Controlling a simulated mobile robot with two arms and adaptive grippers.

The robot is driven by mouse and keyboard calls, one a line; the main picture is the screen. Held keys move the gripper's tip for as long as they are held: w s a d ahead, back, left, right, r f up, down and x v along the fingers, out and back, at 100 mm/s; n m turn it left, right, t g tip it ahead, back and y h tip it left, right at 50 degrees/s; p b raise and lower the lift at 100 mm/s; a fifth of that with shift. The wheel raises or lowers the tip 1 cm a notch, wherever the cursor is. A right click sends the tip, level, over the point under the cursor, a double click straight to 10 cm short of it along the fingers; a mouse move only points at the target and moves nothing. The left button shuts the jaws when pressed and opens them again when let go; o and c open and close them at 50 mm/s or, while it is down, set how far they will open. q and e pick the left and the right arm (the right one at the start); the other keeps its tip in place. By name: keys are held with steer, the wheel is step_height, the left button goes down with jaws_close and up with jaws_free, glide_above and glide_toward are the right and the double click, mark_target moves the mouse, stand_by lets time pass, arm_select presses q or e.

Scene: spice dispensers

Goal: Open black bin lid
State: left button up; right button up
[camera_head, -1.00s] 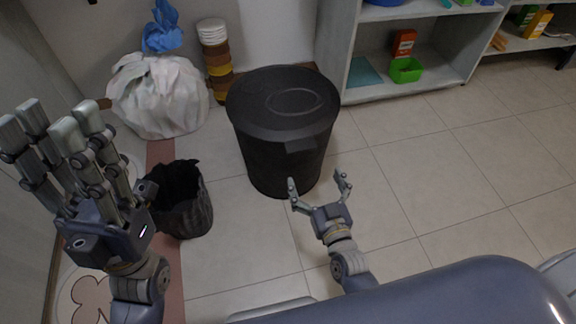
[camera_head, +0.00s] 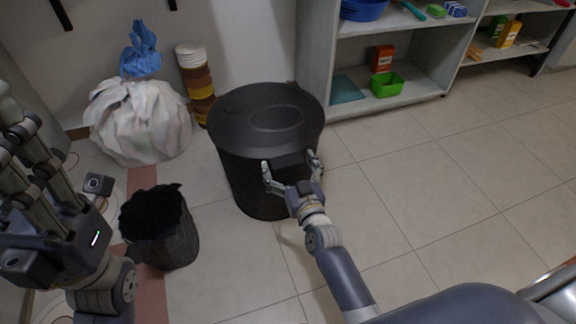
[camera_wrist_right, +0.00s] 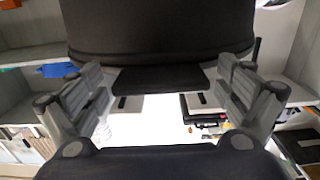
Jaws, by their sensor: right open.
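The black bin (camera_head: 250,188) stands upright on the floor, with its round black lid (camera_head: 240,108) lying closed on top. A dark tab (camera_head: 289,163) sticks out from the lid's near rim. My right gripper (camera_head: 291,162) is open at that tab, one finger on each side. The right wrist view shows the tab (camera_wrist_right: 160,79) between the spread fingers (camera_wrist_right: 160,84), with gaps on both sides, below the rim (camera_wrist_right: 160,57). My left gripper (camera_head: 22,160) is raised at the left edge, partly cut off; its opening is unclear.
A black wastebasket (camera_head: 160,235) stands left of the bin. The floor at right is clear.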

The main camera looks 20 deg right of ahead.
steer(key=c, duration=1.5)
steer(key=shift+r, duration=0.1)
steer(key=shift+w+r+p, duration=0.1)
steer(key=shift+r+p, duration=0.05)
steer(key=shift+p, duration=0.2)
